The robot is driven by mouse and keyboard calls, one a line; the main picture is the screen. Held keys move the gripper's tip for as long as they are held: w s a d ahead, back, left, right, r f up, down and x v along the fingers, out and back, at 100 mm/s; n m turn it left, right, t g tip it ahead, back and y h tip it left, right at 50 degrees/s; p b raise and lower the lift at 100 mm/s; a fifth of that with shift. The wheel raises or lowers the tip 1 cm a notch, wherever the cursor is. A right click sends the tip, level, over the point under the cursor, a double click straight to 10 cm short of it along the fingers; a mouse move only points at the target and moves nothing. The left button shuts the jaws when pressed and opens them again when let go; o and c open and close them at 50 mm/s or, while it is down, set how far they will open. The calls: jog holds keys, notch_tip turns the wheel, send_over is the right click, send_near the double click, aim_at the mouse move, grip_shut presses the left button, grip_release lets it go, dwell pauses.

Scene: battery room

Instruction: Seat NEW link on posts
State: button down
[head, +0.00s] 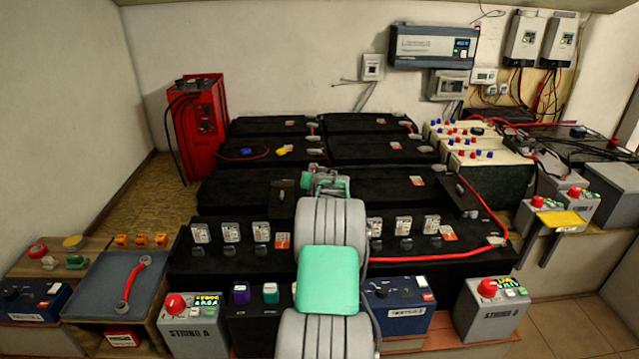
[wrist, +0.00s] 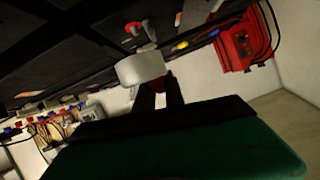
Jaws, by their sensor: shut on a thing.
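My gripper (head: 325,182) is out over the middle of the black battery bank, with my arm hiding much of what lies below it. In the wrist view my gripper (wrist: 160,92) has its dark fingers close together on a link; a pale grey end of the link (wrist: 140,68) and a little red between the fingers show. The link's other end is hidden. Another red link (head: 132,283) lies in the grey tray (head: 92,310) at the left. A post with a red and white part (wrist: 148,30) shows past the held link; I cannot tell whether they touch.
A red cabinet (head: 197,130) stands behind left, also in the wrist view (wrist: 248,42). Cell blocks with red and blue caps (head: 480,157) stand at the right. A red cable (head: 483,205) runs along the bank's right side. Station boxes (head: 195,325) line the front.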

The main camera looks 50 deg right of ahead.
notch_tip(320, 180, down, 8)
jog(key=d+b, duration=0.1)
jog(key=b, duration=0.2)
jog(key=shift+s+b, duration=0.35)
jog(key=shift+b, duration=0.05)
jog(key=shift+d+f, duration=0.1)
jog(key=shift+s+b, duration=0.2)
jog(key=shift+b, duration=0.45)
dwell(1.1)
jog(key=shift+f+b, duration=1.2)
jog(key=shift+b, duration=0.55)
dwell(0.8)
dwell(0.4)
jog(key=c, duration=1.3)
grip_release()
jog(key=shift+c, duration=0.2)
jog(key=shift+o, duration=0.4)
jog(key=shift+f, duration=0.1)
